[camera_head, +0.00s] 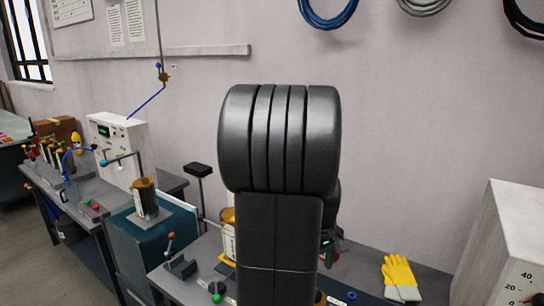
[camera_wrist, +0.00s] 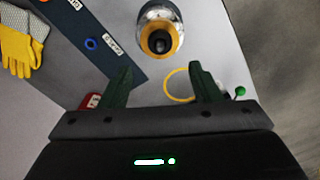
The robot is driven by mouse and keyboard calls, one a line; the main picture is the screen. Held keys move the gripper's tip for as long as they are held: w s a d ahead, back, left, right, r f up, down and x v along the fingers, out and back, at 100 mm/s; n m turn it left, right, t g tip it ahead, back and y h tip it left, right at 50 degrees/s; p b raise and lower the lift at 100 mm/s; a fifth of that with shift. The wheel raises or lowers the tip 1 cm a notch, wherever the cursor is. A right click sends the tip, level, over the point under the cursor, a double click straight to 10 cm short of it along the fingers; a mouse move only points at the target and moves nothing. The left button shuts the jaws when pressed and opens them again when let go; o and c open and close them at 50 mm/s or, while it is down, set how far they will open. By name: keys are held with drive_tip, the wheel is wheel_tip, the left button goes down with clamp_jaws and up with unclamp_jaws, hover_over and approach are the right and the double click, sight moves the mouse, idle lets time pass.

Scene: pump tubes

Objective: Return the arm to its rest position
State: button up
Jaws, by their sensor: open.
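My gripper (camera_wrist: 161,67) shows in the wrist view with its two green fingers spread wide and nothing between them. It is above the grey bench top. A metal canister with a yellow ring and dark centre (camera_wrist: 159,36) stands beyond the fingertips, apart from them. In the head view my black arm rises in the middle and hides much of the bench.
A yellow ring (camera_wrist: 167,86) lies near the right finger. Yellow gloves (camera_head: 400,276) lie on the bench, left of a white box with a dial (camera_head: 505,245). A yellow-topped cylinder (camera_head: 146,199) stands on a teal unit. A white control box (camera_head: 118,150) stands farther left.

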wheel_tip(320, 180, down, 7)
drive_tip(key=shift+f, duration=0.1)
drive_tip(key=shift+r+p, duration=0.3)
drive_tip(key=shift+f+b, duration=0.1)
drive_tip(key=shift+b, duration=0.25)
